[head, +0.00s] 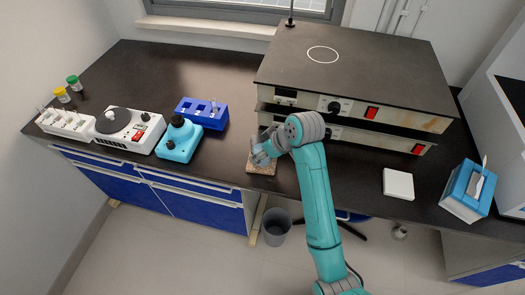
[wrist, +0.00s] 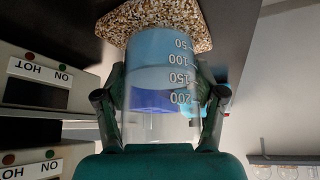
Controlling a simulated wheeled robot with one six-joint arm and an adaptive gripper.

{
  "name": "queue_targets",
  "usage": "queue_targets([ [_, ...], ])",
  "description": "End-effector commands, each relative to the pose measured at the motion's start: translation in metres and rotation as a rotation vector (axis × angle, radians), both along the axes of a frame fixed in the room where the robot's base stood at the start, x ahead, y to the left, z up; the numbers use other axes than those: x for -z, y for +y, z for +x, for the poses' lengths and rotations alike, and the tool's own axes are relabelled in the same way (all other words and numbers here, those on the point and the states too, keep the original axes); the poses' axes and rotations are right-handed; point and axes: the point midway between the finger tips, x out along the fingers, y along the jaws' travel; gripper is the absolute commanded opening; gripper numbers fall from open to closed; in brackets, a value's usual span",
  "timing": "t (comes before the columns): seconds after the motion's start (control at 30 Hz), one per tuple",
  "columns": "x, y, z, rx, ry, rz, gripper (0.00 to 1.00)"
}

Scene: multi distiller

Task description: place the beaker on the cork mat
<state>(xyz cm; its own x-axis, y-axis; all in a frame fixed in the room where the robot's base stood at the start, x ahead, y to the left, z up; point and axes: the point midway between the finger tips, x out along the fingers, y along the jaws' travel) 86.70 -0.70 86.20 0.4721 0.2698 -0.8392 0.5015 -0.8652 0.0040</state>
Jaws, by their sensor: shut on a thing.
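The beaker (wrist: 160,75) is clear glass with a white volume scale and blue liquid in it. My gripper (wrist: 161,88) is shut on it, with one finger on each side of the glass. In the head view the beaker (head: 260,158) is at the cork mat (head: 262,170), near the front edge of the bench, and partly hidden by my gripper (head: 266,150). The speckled brown cork mat (wrist: 150,20) lies at the beaker's base in the wrist view. I cannot tell whether the base touches it.
Stacked hot plates (head: 350,70) stand behind and right of the mat. A blue rack (head: 202,111), a teal device (head: 178,140) and a white stirrer (head: 130,130) stand to the left. A white pad (head: 398,184) and a tissue box (head: 467,193) are at right. A bin (head: 276,228) stands below.

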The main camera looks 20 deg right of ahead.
Motion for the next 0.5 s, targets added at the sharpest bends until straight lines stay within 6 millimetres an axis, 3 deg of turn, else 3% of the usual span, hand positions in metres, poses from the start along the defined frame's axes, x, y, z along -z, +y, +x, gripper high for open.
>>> queue_targets([
  [0.4,0.0057,0.0,0.0003,0.001,-0.002,0.0,0.25],
  [0.43,0.0055,0.0,0.0002,0.001,-0.001,0.0,0.77],
  [0.5,0.0053,0.0,0.0003,0.001,-0.001,0.0,0.94],
])
